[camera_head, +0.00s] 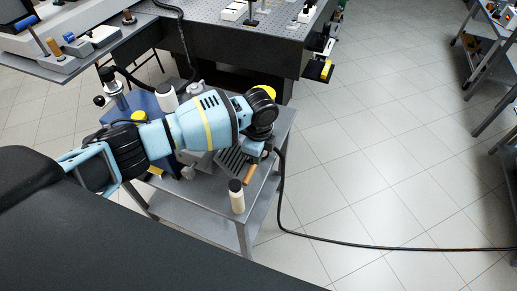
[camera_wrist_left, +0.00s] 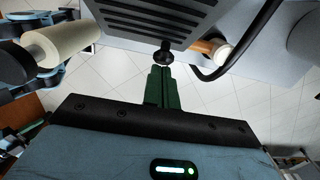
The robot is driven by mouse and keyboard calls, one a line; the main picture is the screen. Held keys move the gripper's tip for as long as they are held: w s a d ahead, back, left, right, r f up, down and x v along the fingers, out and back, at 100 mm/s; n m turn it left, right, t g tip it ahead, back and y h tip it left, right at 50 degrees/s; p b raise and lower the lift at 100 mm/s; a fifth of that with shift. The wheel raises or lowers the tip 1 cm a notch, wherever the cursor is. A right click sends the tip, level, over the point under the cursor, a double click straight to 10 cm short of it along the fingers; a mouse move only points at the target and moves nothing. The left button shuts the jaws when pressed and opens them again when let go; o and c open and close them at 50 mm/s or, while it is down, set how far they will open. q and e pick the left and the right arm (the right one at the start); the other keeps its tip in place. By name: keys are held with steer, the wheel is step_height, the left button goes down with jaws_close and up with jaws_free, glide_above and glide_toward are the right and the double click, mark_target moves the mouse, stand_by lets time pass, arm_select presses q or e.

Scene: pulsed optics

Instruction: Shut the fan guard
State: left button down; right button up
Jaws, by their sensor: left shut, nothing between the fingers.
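The fan guard appears to be the grey panel with dark slots (camera_head: 233,164) on a grey machine on the cart, partly hidden by my left arm. In the left wrist view, the slotted panel (camera_wrist_left: 140,22) fills the top middle, with a small black knob (camera_wrist_left: 163,57) at its near edge. My left gripper (camera_wrist_left: 161,70) has its green fingers together and empty, pointing at the knob. The fingertips lie just below the knob in the picture; I cannot tell whether they touch. How far the guard stands open is unclear. My right gripper is out of view.
A cream bottle with a black cap (camera_head: 237,203) stands at the cart's (camera_head: 196,204) near edge. An orange-brown handle (camera_head: 249,175) lies beside the panel. A black cable (camera_head: 345,243) runs across the floor. A dark optical bench (camera_head: 226,60) stands behind.

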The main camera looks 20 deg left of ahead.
mark_target(246, 160)
arm_select(q)
steer(key=shift+a+f, duration=0.25)
steer(key=shift+f, duration=0.2)
steer(key=shift+a+f+y, duration=0.1)
steer(key=shift+f+y, duration=0.2)
steer(key=shift+f, duration=0.05)
steer(key=shift+a+f+y, duration=0.65)
steer(key=shift+f+y, duration=0.3)
steer(key=shift+y, duration=0.25)
steer(key=shift+a+f+p, duration=0.35)
steer(key=shift+a+f, duration=0.45)
steer(key=shift+a, duration=0.25)
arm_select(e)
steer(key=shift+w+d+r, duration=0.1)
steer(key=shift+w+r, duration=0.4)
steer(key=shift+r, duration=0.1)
arm_select(q)
steer(key=shift+a+f, duration=0.1)
